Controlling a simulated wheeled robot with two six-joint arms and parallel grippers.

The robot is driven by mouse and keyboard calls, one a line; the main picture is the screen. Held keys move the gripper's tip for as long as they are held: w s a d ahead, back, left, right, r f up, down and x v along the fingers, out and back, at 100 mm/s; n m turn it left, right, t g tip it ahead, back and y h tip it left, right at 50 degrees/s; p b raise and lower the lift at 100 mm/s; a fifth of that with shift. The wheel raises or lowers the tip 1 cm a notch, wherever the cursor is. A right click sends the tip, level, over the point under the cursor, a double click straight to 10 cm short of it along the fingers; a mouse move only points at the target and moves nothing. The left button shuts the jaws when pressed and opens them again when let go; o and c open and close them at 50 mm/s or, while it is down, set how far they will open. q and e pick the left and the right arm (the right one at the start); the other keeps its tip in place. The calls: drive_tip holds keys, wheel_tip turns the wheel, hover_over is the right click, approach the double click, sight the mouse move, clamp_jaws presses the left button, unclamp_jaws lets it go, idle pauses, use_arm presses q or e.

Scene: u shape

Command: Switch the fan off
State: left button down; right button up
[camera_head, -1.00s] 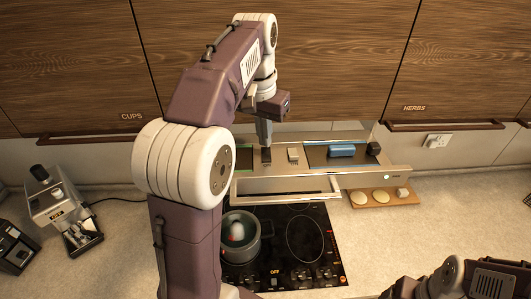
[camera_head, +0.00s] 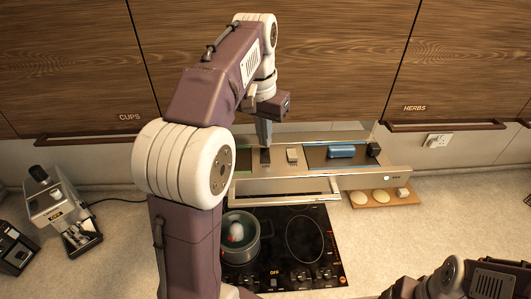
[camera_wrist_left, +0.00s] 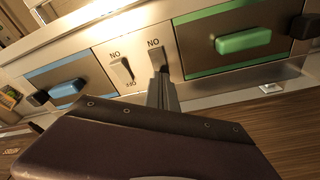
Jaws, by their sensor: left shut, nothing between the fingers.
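The hood (camera_head: 290,183) above the hob has two rocker switches side by side on its panel. My left gripper (camera_head: 265,142) points down at the dark left-hand switch (camera_head: 265,157) with its fingers closed and empty. The lighter switch (camera_head: 293,156) is just to the right, clear of the gripper. In the left wrist view, the closed fingers (camera_wrist_left: 161,82) reach to the dark switch (camera_wrist_left: 156,54) and cover its lower part; I cannot tell whether they touch it. The pale switch (camera_wrist_left: 121,71) is left of it. Which switch runs the fan is not readable. My right gripper is not in view.
A blue block (camera_head: 341,151) sits on the hood's right panel, and a green one (camera_wrist_left: 243,41) shows in the left wrist view. A pot (camera_head: 241,240) stands on the hob (camera_head: 303,238) below. Wooden cupboards (camera_head: 330,60) are close behind the arm.

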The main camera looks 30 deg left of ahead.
sight(265, 151)
use_arm(q)
drive_tip(key=shift+s+f, duration=0.1)
drive_tip(key=shift+f, duration=0.1)
drive_tip(key=shift+f+b, duration=0.75)
idle(0.3)
wheel_tip(265, 151, up, 3)
drive_tip(key=p, duration=0.3)
drive_tip(key=shift+r, duration=0.1)
drive_tip(key=shift+r+p, duration=0.4)
drive_tip(key=shift+r, duration=1.55)
